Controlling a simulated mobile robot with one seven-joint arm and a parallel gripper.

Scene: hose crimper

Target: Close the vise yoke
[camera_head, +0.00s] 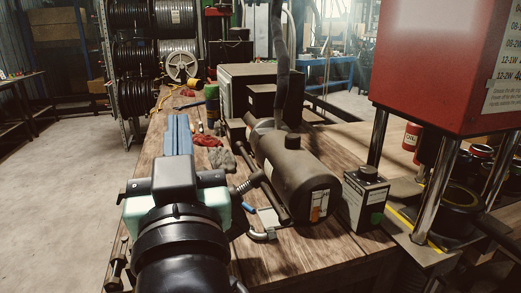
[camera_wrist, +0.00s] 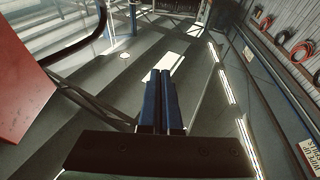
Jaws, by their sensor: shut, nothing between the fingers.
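My gripper (camera_head: 178,120) extends forward over the bench with its two blue fingers side by side. The fingers also show in the wrist view (camera_wrist: 162,76), shut together with nothing between them. I cannot clearly pick out the vise yoke in either view. A dark metal fitting (camera_head: 117,266) shows at the bench's left edge, low in the head view, partly hidden by my arm; I cannot tell if it belongs to the vise. My gripper is beyond this fitting and apart from it.
A red press (camera_head: 445,65) stands at right. Hose reels fill the back left. The floor (camera_head: 55,190) left of the bench is clear.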

